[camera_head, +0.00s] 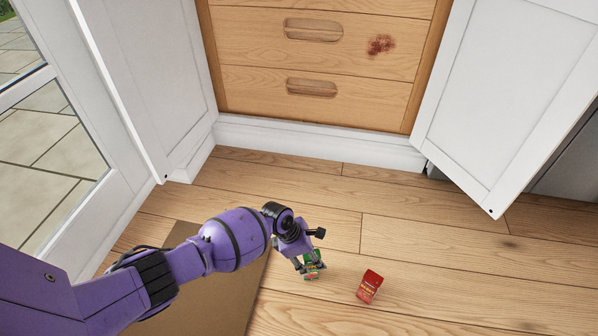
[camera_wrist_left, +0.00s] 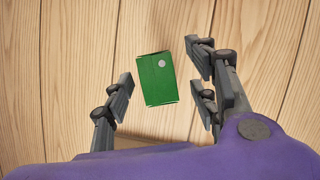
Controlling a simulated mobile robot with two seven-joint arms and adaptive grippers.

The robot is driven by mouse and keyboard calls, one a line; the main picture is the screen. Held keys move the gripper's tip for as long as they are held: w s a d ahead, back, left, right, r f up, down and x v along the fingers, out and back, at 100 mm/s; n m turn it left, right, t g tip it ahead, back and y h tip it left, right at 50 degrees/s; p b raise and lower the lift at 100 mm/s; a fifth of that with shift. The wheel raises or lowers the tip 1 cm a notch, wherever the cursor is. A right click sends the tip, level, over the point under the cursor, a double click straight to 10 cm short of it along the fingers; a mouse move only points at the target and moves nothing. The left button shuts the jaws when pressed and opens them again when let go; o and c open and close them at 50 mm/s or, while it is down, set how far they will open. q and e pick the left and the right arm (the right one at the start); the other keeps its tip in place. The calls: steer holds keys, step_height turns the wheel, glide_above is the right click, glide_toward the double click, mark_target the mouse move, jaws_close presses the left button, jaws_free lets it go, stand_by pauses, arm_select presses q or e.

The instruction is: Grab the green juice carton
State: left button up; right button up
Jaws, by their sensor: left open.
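The green juice carton (camera_head: 314,268) is on the wooden floor, partly hidden behind my left gripper (camera_head: 308,262) in the head view. In the left wrist view the carton (camera_wrist_left: 158,79) shows its green top with a small white round cap. My left gripper (camera_wrist_left: 162,92) is open there, with fingers on both sides of the carton and visible gaps between them and it. My right gripper is not in view.
A red carton (camera_head: 369,286) stands on the floor to the right of the green one. A brown mat (camera_head: 225,290) lies under my left arm. Two open white doors (camera_head: 150,80) (camera_head: 505,90) flank wooden drawers (camera_head: 315,60). The floor at right is clear.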

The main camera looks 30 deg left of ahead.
arm_select(q)
steer(key=shift+w+d+f, duration=0.25)
steer(key=shift+w+f, duration=0.05)
steer(key=shift+w, duration=0.1)
steer(key=shift+r, duration=0.1)
steer(key=shift+c, duration=0.5)
jaws_close()
